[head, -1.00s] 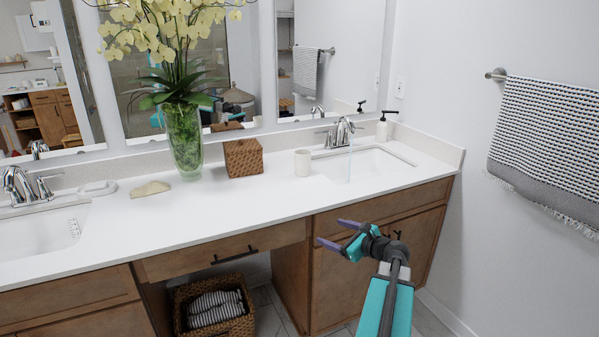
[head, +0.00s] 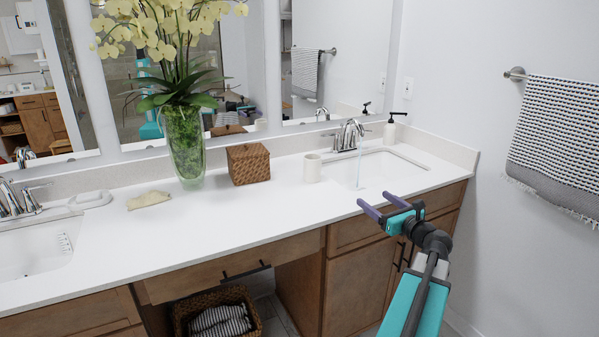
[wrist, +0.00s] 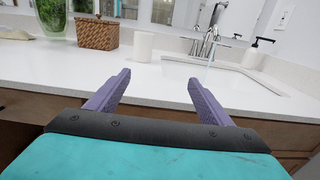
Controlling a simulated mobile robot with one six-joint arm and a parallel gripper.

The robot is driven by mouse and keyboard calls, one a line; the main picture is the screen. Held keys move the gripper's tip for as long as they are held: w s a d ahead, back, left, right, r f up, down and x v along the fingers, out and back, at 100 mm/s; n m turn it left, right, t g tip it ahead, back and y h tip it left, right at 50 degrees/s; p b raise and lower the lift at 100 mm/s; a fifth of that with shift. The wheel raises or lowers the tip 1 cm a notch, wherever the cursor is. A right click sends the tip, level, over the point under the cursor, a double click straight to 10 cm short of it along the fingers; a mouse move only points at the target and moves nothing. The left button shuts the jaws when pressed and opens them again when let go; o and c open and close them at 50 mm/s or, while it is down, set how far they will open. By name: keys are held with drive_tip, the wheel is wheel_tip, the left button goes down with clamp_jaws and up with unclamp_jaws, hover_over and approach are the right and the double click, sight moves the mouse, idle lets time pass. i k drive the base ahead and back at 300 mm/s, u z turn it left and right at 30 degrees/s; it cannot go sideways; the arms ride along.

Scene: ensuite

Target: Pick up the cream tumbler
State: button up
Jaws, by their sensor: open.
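The cream tumbler (head: 312,168) stands upright on the white counter, between the woven box and the right sink. It also shows in the wrist view (wrist: 143,46), beyond my fingers and a little left of the middle of the gap. My gripper (head: 376,203) is open and empty, at the front edge of the counter, to the right of the tumbler and nearer to me. Its two purple fingers (wrist: 158,92) point toward the back of the counter. Nothing hides the tumbler.
A woven box (head: 248,164) stands left of the tumbler, and a glass vase of orchids (head: 182,145) beyond it. The right sink (head: 375,170) has a chrome faucet (head: 348,135) with water running. A soap dispenser (head: 390,130) stands behind. The counter (head: 270,212) in front of the tumbler is clear.

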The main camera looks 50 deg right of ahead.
sight(312, 162)
drive_tip(key=i, duration=0.85)
drive_tip(key=z, duration=0.05)
